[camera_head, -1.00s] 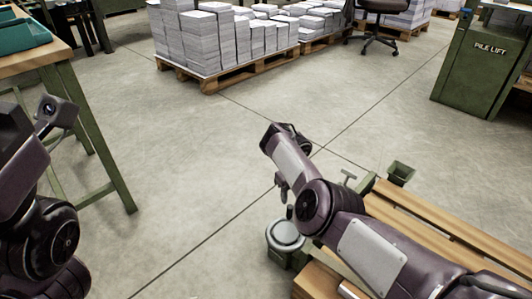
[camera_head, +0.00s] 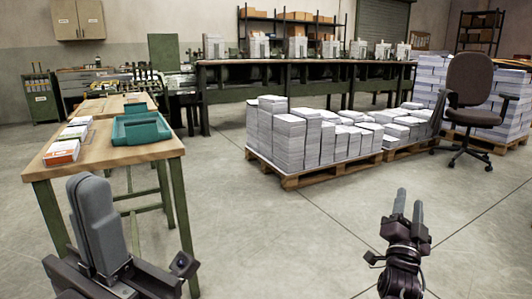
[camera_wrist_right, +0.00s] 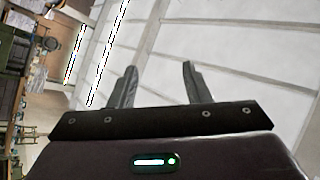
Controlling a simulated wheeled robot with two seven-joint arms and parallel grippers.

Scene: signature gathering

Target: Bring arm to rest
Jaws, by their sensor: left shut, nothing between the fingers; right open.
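My left gripper (camera_head: 97,222) is at the lower left of the head view, in front of the wooden table. Its grey fingers point up and are closed together with nothing between them. My right gripper (camera_head: 409,206) is at the lower right of the head view, over bare floor. Its two fingers point away from me and stand apart. In the right wrist view the same two fingers (camera_wrist_right: 159,84) show a clear gap with nothing between them.
A wooden table (camera_head: 112,156) with a teal tray (camera_head: 141,129) and small boxes stands at the left. A pallet (camera_head: 292,180) of paper stacks (camera_head: 287,143) stands ahead, and an office chair (camera_head: 470,92) is at the right. The floor between is clear.

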